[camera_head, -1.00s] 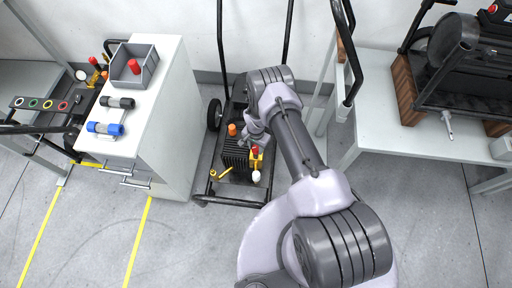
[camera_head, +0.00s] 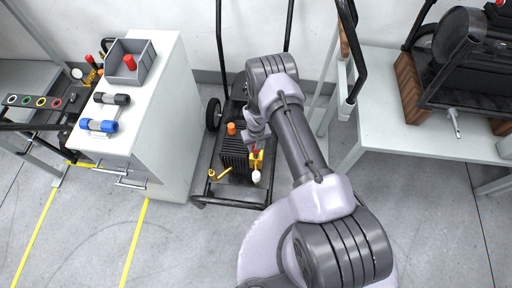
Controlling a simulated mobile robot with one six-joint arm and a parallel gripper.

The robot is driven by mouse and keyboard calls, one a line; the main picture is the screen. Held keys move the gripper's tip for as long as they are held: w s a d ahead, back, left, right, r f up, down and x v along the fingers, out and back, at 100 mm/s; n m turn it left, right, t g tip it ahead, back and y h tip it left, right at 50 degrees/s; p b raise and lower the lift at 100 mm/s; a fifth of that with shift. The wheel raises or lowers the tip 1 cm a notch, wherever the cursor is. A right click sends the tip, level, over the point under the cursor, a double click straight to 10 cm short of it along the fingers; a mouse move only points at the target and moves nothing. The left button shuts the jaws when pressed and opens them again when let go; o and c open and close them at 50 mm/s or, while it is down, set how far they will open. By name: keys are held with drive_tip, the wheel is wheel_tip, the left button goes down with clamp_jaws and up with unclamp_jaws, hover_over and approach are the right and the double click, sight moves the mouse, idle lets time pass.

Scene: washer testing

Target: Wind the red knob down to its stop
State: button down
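A small red knob (camera_head: 255,151) sits on the yellow pump part of the pressure washer (camera_head: 235,155) on the floor in the middle of the view. My gripper (camera_head: 257,143) points down at the knob's top and partly covers it. The fingertips are very small here and overlap the knob in the picture. I cannot tell whether they touch it, or whether they are open or shut. My arm reaches in from the lower right.
The washer's black frame and upright handle surround the pump. An orange cap (camera_head: 231,128) stands close by. A white cabinet (camera_head: 165,110) with a grey bin (camera_head: 117,72) is to the left. A workbench (camera_head: 385,130) with another machine is to the right. Open floor lies in front.

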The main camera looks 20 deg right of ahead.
drive_tip(key=shift+n+b, duration=0.35)
drive_tip(key=shift+n, duration=1.35)
drive_tip(key=c, duration=0.9)
unclamp_jaws()
wheel_tip(320, 180, up, 17)
drive_tip(key=p, duration=0.7)
drive_tip(key=shift+r+n, duration=0.2)
drive_tip(key=shift+n, duration=0.1)
